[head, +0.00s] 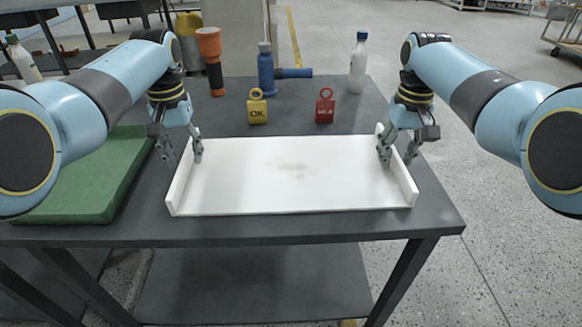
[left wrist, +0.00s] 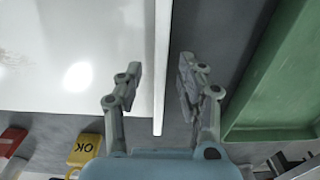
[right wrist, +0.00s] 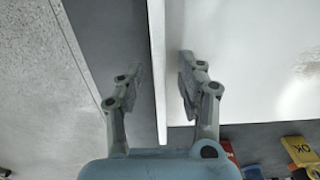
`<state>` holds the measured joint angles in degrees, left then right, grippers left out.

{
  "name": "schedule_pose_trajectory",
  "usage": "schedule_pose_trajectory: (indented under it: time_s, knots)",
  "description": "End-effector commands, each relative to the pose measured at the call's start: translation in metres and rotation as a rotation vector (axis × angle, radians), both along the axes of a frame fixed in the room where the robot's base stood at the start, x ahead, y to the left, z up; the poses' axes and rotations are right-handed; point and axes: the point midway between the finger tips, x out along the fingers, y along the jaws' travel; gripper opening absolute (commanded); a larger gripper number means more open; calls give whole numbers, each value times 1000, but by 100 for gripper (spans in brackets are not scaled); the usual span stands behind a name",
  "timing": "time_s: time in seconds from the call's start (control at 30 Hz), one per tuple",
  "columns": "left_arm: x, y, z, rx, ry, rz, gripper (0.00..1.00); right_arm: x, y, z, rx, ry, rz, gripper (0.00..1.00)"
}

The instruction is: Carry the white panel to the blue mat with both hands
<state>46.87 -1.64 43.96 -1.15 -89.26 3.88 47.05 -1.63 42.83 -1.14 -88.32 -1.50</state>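The white panel (head: 292,178) lies flat on the dark table, with a raised wall at its left and right ends and a faint brownish smudge in the middle. My left gripper (head: 182,157) is open, its fingers on either side of the left wall (left wrist: 160,65), with a gap on both sides. My right gripper (head: 397,158) is open around the right wall (right wrist: 157,70) in the same way, also with gaps. No blue mat shows; a green mat-like slab or tray (head: 85,185) lies at the table's left.
Behind the panel stand a yellow OK tag (head: 257,108), a red tag (head: 325,107), a blue bottle (head: 265,70), a white bottle (head: 357,65) and an orange-black flashlight (head: 210,60). A blue-black tool (head: 294,73) lies nearby. The table's front edge is close to the panel.

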Motion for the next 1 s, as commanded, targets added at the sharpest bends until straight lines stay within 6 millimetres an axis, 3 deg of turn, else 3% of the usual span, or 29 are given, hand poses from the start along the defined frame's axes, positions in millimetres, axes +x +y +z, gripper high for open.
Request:
schedule_pose_trajectory:
  time_s: [0.43, 0.73, 1.0]
  knots:
    - [0, 0, -9, 0, -1, 0, 38, 0, 0, -10, 0, -1, 0, 38]
    - [0, 0, -9, 0, 0, 0, 0, 0, 0, -9, 0, 0, 0, 0]
    - [0, 0, -9, 0, 0, 0, 0, 0, 0, -9, 0, 0, 0, 0]
